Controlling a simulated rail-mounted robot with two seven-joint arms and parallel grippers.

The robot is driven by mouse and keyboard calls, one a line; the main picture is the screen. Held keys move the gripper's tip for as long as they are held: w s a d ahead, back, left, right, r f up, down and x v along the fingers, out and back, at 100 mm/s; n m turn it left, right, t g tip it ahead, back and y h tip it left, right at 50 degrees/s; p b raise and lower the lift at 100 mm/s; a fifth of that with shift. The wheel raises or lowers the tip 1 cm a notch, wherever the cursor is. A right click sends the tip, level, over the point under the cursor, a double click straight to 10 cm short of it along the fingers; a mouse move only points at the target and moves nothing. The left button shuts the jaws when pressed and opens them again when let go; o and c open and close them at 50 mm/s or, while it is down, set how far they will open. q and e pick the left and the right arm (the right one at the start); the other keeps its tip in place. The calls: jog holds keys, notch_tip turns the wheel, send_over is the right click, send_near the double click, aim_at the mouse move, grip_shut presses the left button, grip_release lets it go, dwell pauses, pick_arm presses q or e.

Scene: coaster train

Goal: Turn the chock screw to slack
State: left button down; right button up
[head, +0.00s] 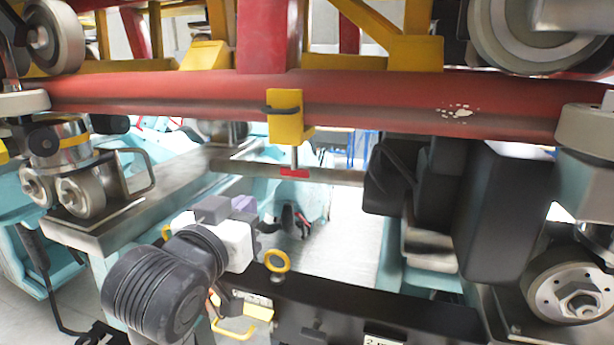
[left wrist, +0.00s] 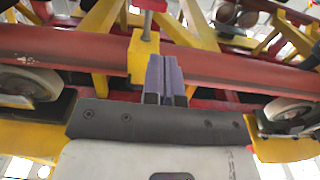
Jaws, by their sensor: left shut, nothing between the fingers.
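The chock is a yellow block (head: 286,118) clamped on the red tube rail with a dark band across it. Its screw (head: 294,157) hangs below on a thin shaft and ends in a small red crossbar (head: 294,173). In the left wrist view the yellow block (left wrist: 143,58) is left of centre, with the screw shaft (left wrist: 147,22) and red crossbar (left wrist: 150,4) above it. My left gripper (head: 243,204) is shut and empty, below and left of the crossbar. Its purple fingers (left wrist: 166,75) overlap the block's right side in the wrist view; contact is unclear. My right gripper is not in view.
The red rail (head: 390,103) crosses the view, with large wheels (head: 556,28) above. A grey crossbar (head: 335,175) runs behind the screw. A black box with a yellow ring (head: 277,260) lies below. Dark blocks (head: 500,210) stand at right.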

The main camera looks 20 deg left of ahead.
aim_at(284, 172)
pick_arm(q)
jog(key=w+p, duration=0.2)
jog(key=w, duration=0.4)
jog(key=w+p, duration=0.3)
jog(key=w, duration=0.3)
jog(key=shift+d+r, duration=0.1)
jog(key=shift+d, duration=0.1)
jog(key=shift+w+p, duration=0.45)
jog(key=shift+w, duration=0.2)
